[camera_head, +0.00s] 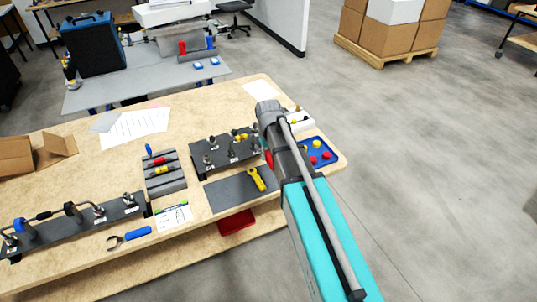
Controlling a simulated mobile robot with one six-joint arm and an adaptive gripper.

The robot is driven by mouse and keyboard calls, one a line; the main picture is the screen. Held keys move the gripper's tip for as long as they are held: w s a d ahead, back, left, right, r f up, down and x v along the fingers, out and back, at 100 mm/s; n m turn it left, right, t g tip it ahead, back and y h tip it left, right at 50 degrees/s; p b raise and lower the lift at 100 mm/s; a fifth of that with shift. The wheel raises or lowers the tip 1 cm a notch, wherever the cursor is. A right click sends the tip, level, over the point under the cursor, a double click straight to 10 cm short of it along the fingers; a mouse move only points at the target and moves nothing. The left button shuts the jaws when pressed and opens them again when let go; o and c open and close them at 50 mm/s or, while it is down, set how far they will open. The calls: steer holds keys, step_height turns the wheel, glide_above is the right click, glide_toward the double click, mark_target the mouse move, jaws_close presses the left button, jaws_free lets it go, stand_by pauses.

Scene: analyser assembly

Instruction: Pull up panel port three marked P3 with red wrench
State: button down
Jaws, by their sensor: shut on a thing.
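The dark panel (222,166) with several metal ports and small white labels stands on the wooden table, just left of my arm. The labels are too small to read, so I cannot tell which port is P3. My arm covers the panel's right end. My gripper (264,143) is at that end, mostly hidden by my arm, and it is shut. A small red part (268,159), seemingly the red wrench, shows beside the arm. The rest of it is hidden, and I cannot see whether it touches a port.
A yellow wrench (256,179) lies on a dark mat (225,192). A blue-handled wrench (130,238) lies at the front. A grey holder (165,185) and a pipe rack (115,211) stand left. A blue tray (327,147) with red and yellow caps is right of my arm.

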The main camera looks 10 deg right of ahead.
steer(key=shift+r+p, duration=1.5)
steer(key=shift+r, duration=0.4)
steer(key=shift+f, duration=0.2)
